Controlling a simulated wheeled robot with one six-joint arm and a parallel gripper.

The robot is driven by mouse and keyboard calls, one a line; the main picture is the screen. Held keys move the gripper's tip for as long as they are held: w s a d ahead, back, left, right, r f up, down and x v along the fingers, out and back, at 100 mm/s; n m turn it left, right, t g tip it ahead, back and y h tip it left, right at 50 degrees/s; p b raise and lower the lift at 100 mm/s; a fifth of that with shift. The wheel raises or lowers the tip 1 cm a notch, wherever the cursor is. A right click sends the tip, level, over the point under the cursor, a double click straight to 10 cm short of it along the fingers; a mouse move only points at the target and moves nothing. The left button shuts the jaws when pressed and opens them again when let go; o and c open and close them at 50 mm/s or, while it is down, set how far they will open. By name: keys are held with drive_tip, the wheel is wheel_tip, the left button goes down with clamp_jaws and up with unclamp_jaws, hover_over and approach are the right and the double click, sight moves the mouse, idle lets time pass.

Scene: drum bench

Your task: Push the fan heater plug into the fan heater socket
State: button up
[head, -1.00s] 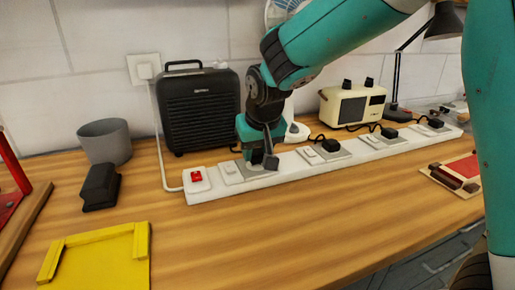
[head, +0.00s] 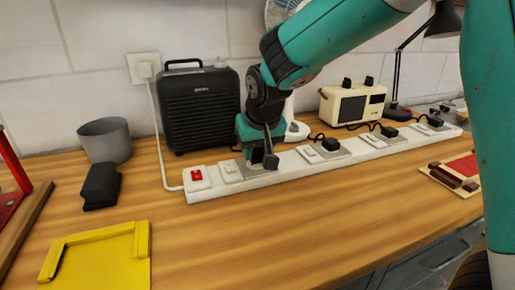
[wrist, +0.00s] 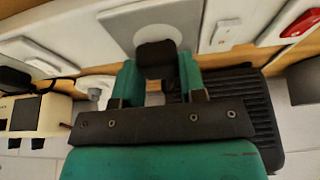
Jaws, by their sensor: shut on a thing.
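My gripper (head: 264,160) points down over the left end of the white power strip (head: 292,167). In the wrist view my gripper (wrist: 157,82) is shut on a black plug (wrist: 157,58), which sits between its two green fingers. The plug is over a grey socket plate (wrist: 145,22), the socket nearest the red switch; the plate also shows in the head view (head: 256,172). I cannot tell whether the plug touches the socket or how deep it sits. The black fan heater (head: 201,108) stands behind the strip.
A red switch (head: 197,175) is at the strip's left end. Other black plugs (head: 330,144) sit in sockets farther right. A cream radio (head: 352,104) stands behind. A grey cup (head: 106,140), a black block (head: 101,186) and a yellow tray (head: 100,262) are left.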

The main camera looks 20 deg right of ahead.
drive_tip(key=shift+f+b, duration=0.35)
drive_tip(key=shift+f, duration=0.25)
idle(0.6)
drive_tip(key=o, duration=1)
drive_tip(key=shift+r, duration=0.1)
drive_tip(key=p+v, duration=0.1)
drive_tip(key=v, duration=1.6)
drive_tip(key=shift+s+r, duration=0.1)
drive_tip(key=shift+s+p, duration=0.1)
drive_tip(key=shift+p, duration=0.2)
drive_tip(key=s+a+f+n+g+y+p, duration=0.1)
drive_tip(key=s+n+p, duration=0.1)
drive_tip(key=s, duration=0.5)
drive_tip(key=s+a+f+n+g+y+p, duration=0.1)
drive_tip(key=s+a+n+p, duration=0.1)
drive_tip(key=s, duration=0.4)
drive_tip(key=s+a+f+n+g+y+p, duration=0.1)
drive_tip(key=s+n+g+y+p, duration=0.1)
drive_tip(key=s, duration=0.5)
drive_tip(key=shift+s+a+f+n+p, duration=0.2)
drive_tip(key=shift+s+n+p, duration=0.15)
drive_tip(key=shift+n+p, duration=0.25)
